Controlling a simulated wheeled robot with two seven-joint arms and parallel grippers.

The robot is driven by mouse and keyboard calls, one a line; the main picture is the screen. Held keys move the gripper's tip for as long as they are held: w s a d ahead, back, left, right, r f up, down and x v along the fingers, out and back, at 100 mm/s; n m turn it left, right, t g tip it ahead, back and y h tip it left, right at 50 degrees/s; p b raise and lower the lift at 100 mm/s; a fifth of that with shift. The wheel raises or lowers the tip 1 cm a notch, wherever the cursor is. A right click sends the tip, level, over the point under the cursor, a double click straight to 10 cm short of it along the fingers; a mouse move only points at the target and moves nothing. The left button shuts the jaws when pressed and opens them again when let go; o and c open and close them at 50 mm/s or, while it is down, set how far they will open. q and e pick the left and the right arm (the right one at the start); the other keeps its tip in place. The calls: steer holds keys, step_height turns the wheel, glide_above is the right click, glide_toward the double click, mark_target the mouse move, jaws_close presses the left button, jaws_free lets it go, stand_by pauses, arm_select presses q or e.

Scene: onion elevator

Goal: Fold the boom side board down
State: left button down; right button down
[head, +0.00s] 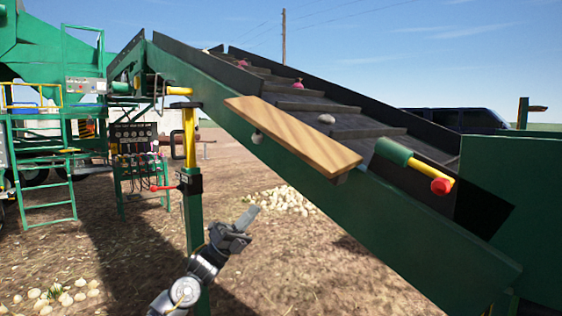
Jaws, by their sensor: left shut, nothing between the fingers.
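The green conveyor boom (300,165) slopes down from the upper left to the lower right. A wooden board (293,136) is fixed along its near side, tilted with the slope, with a bracket under its lower end. Dark side walls (330,78) run along the belt; I cannot tell which panel folds. A green and yellow handle with a red end (415,166) sits at the near edge, right of the wooden board. My left gripper (249,216) is shut and empty, below and left of the wooden board, apart from it. My right gripper is not in view.
A green post (193,215) with a yellow top stands behind my left arm. A control panel (134,136) with levers and a green ladder (45,180) are at left. Onions lie on the belt and in a ground pile (283,200). Open dirt lies below the boom.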

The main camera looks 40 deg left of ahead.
mark_target(281, 137)
arm_select(q)
steer(key=d+r+m, duration=0.1)
steer(key=m, duration=0.4)
steer(key=s+r+m+t+y, duration=0.1)
steer(key=m, duration=0.4)
steer(key=d+r+m, duration=0.1)
steer(key=m, duration=0.5)
steer(key=shift+s+d, duration=0.3)
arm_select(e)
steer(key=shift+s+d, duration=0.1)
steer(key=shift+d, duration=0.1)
arm_select(q)
steer(key=shift+r, duration=0.15)
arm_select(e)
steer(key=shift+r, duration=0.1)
